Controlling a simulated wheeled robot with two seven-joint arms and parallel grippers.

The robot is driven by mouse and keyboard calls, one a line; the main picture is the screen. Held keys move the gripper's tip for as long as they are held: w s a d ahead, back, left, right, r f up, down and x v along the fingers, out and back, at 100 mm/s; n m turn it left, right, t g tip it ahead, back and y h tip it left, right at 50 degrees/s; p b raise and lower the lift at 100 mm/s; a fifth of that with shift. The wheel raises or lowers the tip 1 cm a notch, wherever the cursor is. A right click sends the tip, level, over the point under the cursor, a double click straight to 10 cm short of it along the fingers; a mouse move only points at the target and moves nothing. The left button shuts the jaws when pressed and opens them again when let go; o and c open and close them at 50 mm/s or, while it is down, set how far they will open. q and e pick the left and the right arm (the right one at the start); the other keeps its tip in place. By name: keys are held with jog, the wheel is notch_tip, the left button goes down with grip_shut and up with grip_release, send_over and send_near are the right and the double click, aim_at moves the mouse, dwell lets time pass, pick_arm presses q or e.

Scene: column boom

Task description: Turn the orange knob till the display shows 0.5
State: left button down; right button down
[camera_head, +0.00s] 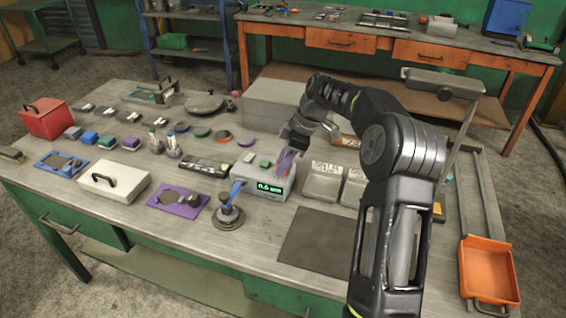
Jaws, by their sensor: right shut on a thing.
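A light grey box-shaped device (247,180) stands on the workbench, near its middle. Its front display (270,188) has small green characters that look like 0.6 with a unit after it, but they are blurred. My right gripper (286,160) reaches down to the right part of the device's top and is shut there. The orange knob is mostly hidden by the gripper; only a hint of orange shows between the purplish fingers, so its turn angle cannot be told. My left gripper is not in view.
A blue-armed stand (229,212) is close left of the device. Grey lidded bins (322,183) are close on its right. A dark mat (318,241) lies in front. A red box (46,118) and an orange tray (488,269) are at the sides.

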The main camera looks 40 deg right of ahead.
jog(key=c, duration=1.1)
grip_release()
jog(key=shift+r, duration=0.1)
jog(key=v, duration=0.7)
jog(key=shift+r+b, duration=0.3)
jog(key=shift+b, duration=0.15)
jog(key=shift+s+d, duration=0.1)
